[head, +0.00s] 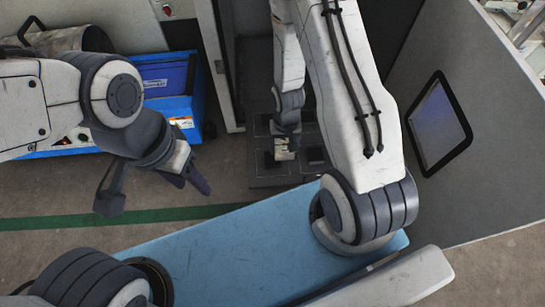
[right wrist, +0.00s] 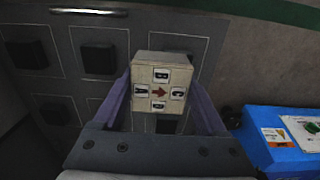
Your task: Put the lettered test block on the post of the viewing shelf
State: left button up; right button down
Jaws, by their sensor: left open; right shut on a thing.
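The lettered test block (right wrist: 160,88) is cream coloured. Its face toward the right wrist camera has several small lettered squares around a red arrow. My right gripper (right wrist: 162,100) is shut on it, one purple finger on each side. In the head view the block (head: 284,154) is small and partly hidden by my right gripper (head: 285,143). It is over the dark grey viewing shelf (head: 265,181), which has several dark square posts; one post (right wrist: 98,58) shows clear in the right wrist view. I cannot tell the gap beneath the block. My left gripper (head: 152,188) is open and empty at the left.
A blue crate (head: 197,107) stands left of the shelf; it also shows in the right wrist view (right wrist: 262,150). A grey partition (head: 455,60) with a dark framed panel (head: 438,122) stands at the right. A green stripe (head: 60,219) crosses the open floor.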

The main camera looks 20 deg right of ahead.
aim_at(273, 157)
jog(key=shift+w+a+f, duration=0.85)
jog(key=shift+w+a, duration=0.2)
jog(key=shift+w+a+f, duration=0.3)
jog(key=shift+w+f, duration=0.05)
notch_tip(273, 157, down, 4)
jog(key=b, duration=0.4)
jog(key=shift+f, duration=0.15)
grip_release()
